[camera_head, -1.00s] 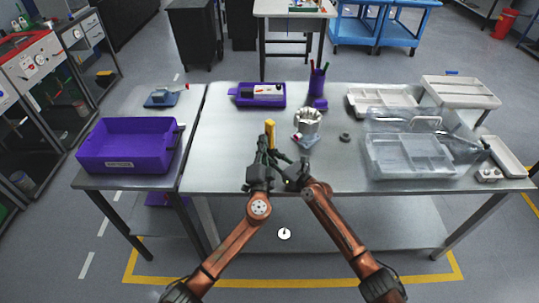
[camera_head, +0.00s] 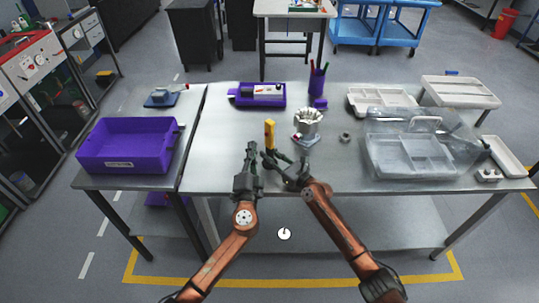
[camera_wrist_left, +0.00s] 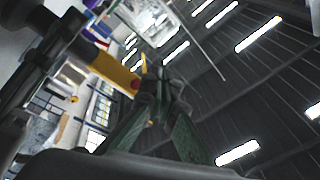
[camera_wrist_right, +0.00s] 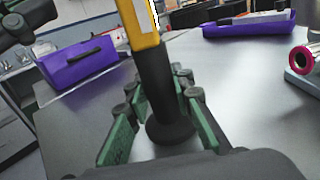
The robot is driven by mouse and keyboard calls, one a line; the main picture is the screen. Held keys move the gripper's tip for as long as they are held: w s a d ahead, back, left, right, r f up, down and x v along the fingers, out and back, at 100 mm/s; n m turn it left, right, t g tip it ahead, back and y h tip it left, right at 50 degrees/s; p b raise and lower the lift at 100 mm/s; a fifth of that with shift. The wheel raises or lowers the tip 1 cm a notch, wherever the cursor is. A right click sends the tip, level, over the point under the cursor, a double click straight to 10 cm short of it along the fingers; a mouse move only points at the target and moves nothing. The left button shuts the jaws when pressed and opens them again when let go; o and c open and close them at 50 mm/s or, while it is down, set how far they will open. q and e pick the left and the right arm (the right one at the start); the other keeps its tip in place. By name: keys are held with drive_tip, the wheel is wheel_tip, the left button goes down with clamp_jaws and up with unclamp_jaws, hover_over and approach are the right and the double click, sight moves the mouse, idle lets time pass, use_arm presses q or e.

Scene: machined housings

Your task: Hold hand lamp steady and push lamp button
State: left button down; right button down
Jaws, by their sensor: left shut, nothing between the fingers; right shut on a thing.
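The hand lamp (camera_head: 269,134) has a yellow body and a black lower handle. It stands upright over the near middle of the table. In the right wrist view, the black handle (camera_wrist_right: 160,90) is between the fingers of my right gripper (camera_wrist_right: 163,100), which is shut on it. In the left wrist view the yellow body (camera_wrist_left: 115,72) shows a small red button (camera_wrist_left: 135,85). My left gripper (camera_head: 251,148) is shut and empty, just left of the lamp and apart from it in the head view. Its green fingers (camera_wrist_left: 160,115) show in the left wrist view.
A purple bin (camera_head: 128,146) stands on the left table. A purple tray (camera_head: 257,95), a pen cup (camera_head: 317,84) and a silver housing (camera_head: 308,121) lie behind the lamp. Clear organizer boxes (camera_head: 410,156) fill the right side. The table left of the lamp is free.

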use_arm(q)
drive_tip(key=shift+s+a, duration=0.6)
use_arm(e)
drive_tip(key=c, duration=1.6)
unclamp_jaws()
drive_tip(key=v, duration=1.2)
